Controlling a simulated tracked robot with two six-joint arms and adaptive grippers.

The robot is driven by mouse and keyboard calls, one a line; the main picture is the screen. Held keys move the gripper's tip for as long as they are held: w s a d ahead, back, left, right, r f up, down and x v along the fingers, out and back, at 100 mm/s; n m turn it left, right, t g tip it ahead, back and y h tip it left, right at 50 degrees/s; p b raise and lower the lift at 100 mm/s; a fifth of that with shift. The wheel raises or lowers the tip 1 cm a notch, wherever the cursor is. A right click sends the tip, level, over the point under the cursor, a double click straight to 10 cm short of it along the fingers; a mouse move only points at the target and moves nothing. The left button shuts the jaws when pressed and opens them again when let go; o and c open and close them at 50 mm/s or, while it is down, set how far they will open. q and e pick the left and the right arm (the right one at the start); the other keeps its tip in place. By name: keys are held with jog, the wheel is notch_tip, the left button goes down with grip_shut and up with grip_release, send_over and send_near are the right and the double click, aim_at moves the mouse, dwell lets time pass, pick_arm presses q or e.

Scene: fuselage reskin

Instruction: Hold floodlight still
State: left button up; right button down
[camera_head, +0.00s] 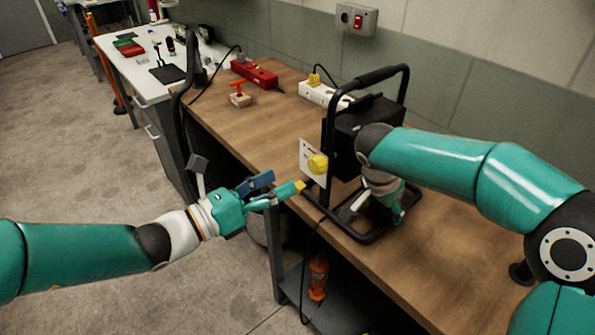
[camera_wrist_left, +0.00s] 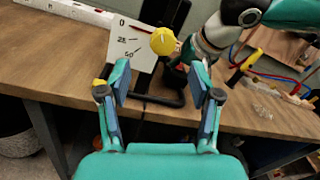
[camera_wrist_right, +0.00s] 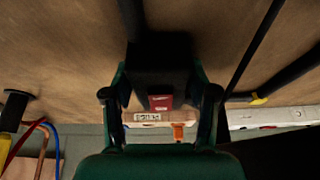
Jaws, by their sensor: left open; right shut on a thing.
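The floodlight is a black box (camera_head: 365,128) in a black tubular frame (camera_head: 405,85), standing upright on the wooden bench. A white dial plate (camera_head: 308,160) with a yellow knob (camera_head: 317,164) is on its left side. In the left wrist view the plate (camera_wrist_left: 128,50) shows 0, 25 and 50, and the knob (camera_wrist_left: 163,41) lies beyond the fingertips. My left gripper (camera_head: 282,189) is open and empty, just short of the knob. My right gripper (camera_wrist_right: 160,95) is shut on a black block (camera_wrist_right: 160,62) with a red label, low at the floodlight; my right arm hides part of this in the head view.
The wooden bench (camera_head: 450,255) has a white power strip (camera_head: 322,94), a red tool case (camera_head: 254,73) and an orange-handled item (camera_head: 239,95) at the back. An orange bottle (camera_head: 318,278) is on the shelf below. A dark cable hangs over the bench's front edge.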

aim_at(312, 166)
pick_arm(q)
jog(key=v, duration=0.3)
jog(key=shift+f, duration=0.1)
jog(key=w+d+m, duration=0.1)
jog(key=w+d, duration=0.1)
jog(key=d, duration=0.1)
jog(key=w+d+m, duration=0.2)
jog(key=d, duration=0.1)
jog(key=w+d+m, duration=0.1)
jog(key=w+d, duration=0.1)
jog(key=d, duration=0.2)
jog(key=shift+w+d+r, duration=0.1)
jog(key=shift+r, duration=0.1)
dwell(0.5)
